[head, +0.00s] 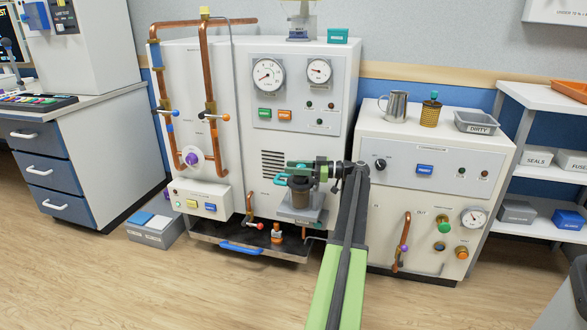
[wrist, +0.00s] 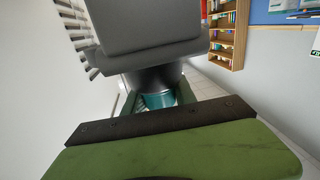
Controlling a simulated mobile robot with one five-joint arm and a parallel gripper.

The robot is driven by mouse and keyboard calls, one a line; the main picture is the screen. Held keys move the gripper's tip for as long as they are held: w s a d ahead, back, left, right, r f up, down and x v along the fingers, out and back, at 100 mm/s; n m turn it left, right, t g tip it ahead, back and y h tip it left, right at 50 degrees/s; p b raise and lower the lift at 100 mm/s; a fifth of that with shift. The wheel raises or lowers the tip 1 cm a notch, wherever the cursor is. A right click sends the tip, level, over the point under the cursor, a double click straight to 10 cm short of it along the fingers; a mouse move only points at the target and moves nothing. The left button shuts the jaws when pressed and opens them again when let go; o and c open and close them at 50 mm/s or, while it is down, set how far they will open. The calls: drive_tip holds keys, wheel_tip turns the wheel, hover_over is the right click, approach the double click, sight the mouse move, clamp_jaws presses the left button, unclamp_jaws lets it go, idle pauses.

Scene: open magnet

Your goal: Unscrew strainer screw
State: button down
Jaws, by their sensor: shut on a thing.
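The strainer (head: 300,190) is a dark cylindrical body on a grey block at the lower front of the large white cabinet. A teal part, which looks like the strainer screw (head: 281,180), shows at its upper left. My gripper (head: 296,168) reaches it from the right, with its green fingers at the top of the strainer. In the wrist view a teal piece (wrist: 158,100) sits between the green fingers. The gripper is shut on it. The fingers and a dark body in the wrist view hide most of the screw.
Copper pipes with valves (head: 210,115) run up the cabinet at left. A drip tray (head: 250,249) with a blue handle lies below the strainer.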

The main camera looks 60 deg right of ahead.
drive_tip(key=shift+a+n+g+y, duration=0.15)
drive_tip(key=shift+n+g+y, duration=0.5)
drive_tip(key=shift+y, duration=0.35)
drive_tip(key=shift+a, duration=0.15)
drive_tip(key=c, duration=1)
unclamp_jaws()
wheel_tip(320, 180, up, 5)
drive_tip(key=p, duration=0.5)
drive_tip(key=shift+s+d+r+p, duration=0.25)
drive_tip(key=shift+s+r+p, duration=0.75)
drive_tip(key=shift+s, duration=0.95)
drive_tip(key=shift+s+d+r+p, duration=0.25)
drive_tip(key=shift+s+r+p, duration=0.7)
drive_tip(key=shift+s, duration=1.05)
drive_tip(key=shift+s+d+r+p, duration=0.25)
drive_tip(key=shift+s+r+p, duration=0.75)
drive_tip(key=shift+s, duration=0.95)
